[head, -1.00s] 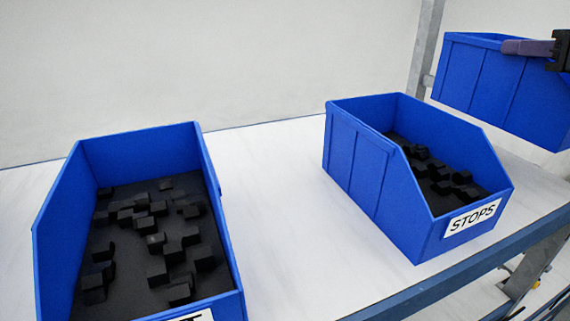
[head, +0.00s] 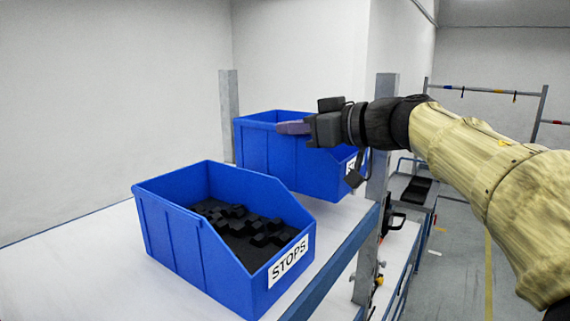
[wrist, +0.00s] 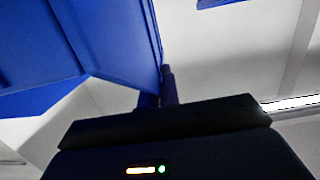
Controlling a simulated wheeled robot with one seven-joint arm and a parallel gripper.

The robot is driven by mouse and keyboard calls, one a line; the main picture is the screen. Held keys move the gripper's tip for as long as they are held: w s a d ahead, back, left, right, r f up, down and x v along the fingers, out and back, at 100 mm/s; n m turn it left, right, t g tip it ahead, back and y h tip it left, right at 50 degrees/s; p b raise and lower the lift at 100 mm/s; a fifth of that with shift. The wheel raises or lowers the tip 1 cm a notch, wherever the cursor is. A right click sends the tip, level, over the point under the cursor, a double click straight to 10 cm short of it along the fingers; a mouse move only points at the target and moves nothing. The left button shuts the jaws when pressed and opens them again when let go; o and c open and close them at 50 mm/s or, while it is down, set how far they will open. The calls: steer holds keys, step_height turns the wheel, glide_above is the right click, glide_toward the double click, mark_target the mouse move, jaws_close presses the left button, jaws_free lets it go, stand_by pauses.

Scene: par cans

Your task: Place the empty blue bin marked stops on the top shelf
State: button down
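A blue bin (head: 262,152) hangs from my gripper (head: 293,128) in the head view, at the right end of the white top shelf (head: 105,262). A finger lies over the bin's upper edge and my gripper looks shut on its wall. The bin is upright; its white label is mostly hidden behind my wrist. Only a sliver of its inside shows, so its contents cannot be seen. I cannot tell whether its base touches the shelf. In the wrist view the bin's blue wall (wrist: 110,35) fills the upper left, against a finger.
A second blue bin (head: 172,235) labelled STOPS, holding black blocks, stands on the shelf, nearer and to the left. A grey upright post (head: 228,115) stands behind; another (head: 383,140) is right of the held bin. A blue rail (head: 335,265) edges the shelf front.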

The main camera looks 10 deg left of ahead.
mark_target(319, 173)
steer(key=shift+w+f, duration=0.2)
steer(key=shift+f, duration=0.95)
steer(key=shift+f+p, duration=0.35)
steer(key=shift+f, duration=1.65)
steer(key=c, duration=1.6)
jaws_free()
steer(key=shift+f, duration=0.1)
steer(key=shift+c, duration=0.2)
